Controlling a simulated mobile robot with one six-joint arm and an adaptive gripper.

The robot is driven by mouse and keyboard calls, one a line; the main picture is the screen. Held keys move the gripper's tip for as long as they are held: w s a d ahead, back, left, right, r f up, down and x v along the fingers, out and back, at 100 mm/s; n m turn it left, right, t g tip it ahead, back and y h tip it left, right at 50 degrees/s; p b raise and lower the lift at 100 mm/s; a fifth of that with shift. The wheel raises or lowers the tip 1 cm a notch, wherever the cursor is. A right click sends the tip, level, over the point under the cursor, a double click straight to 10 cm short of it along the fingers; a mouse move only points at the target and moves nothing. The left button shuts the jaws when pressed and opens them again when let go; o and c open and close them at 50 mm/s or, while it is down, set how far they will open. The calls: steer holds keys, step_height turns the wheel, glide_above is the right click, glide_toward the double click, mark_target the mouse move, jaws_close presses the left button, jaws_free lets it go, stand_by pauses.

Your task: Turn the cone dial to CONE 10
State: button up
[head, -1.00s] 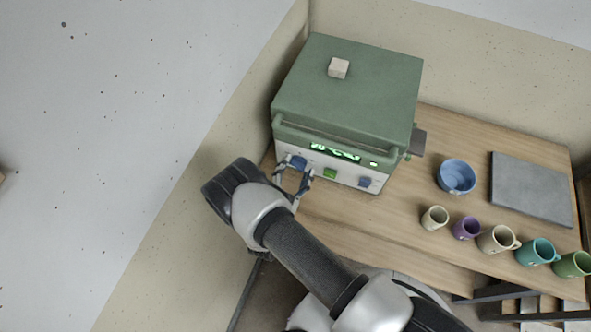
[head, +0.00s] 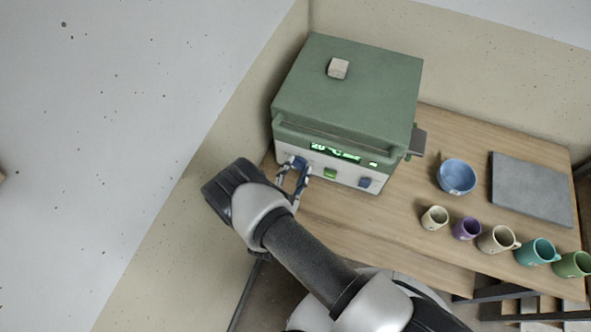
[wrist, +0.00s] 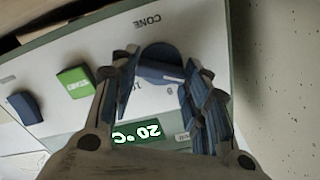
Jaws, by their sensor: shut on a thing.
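The kiln (head: 350,85) is a green box with a pale front panel. Its blue cone dial (head: 299,162) is at the panel's left end in the head view. In the wrist view the panel is upside down, with the dial (wrist: 160,62) below the word CONE and small numbers around it. My gripper (head: 294,170) is at the dial, and its fingers (wrist: 158,75) are on either side of it, shut on it. The fingers cover part of the dial and its scale. I cannot tell which number it points to.
A green button (head: 330,173) and a second blue knob (head: 364,182) sit farther right. The lit display (head: 335,151) reads 20 °C. A pale block (head: 338,68) rests on the kiln. A blue bowl (head: 457,177), several mugs and a grey slab (head: 532,190) are on the table.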

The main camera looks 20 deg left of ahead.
steer(key=shift+f, duration=0.1)
steer(key=m+b, duration=0.3)
steer(key=m, duration=0.2)
steer(key=shift+f+m, duration=0.1)
steer(key=shift+m, duration=0.3)
steer(key=m+b, duration=0.2)
steer(key=m, duration=0.4)
steer(key=shift+b, duration=0.3)
steer(key=m+b, duration=0.1)
steer(key=m, duration=0.5)
steer(key=shift+f+m+b, duration=0.1)
steer(key=shift+m+b, duration=0.2)
steer(key=shift+b, duration=0.05)
steer(key=m+b, duration=0.1)
steer(key=m, duration=0.4)
steer(key=shift+m, duration=0.3)
steer(key=o, duration=1.1)
steer(key=shift+c, duration=0.2)
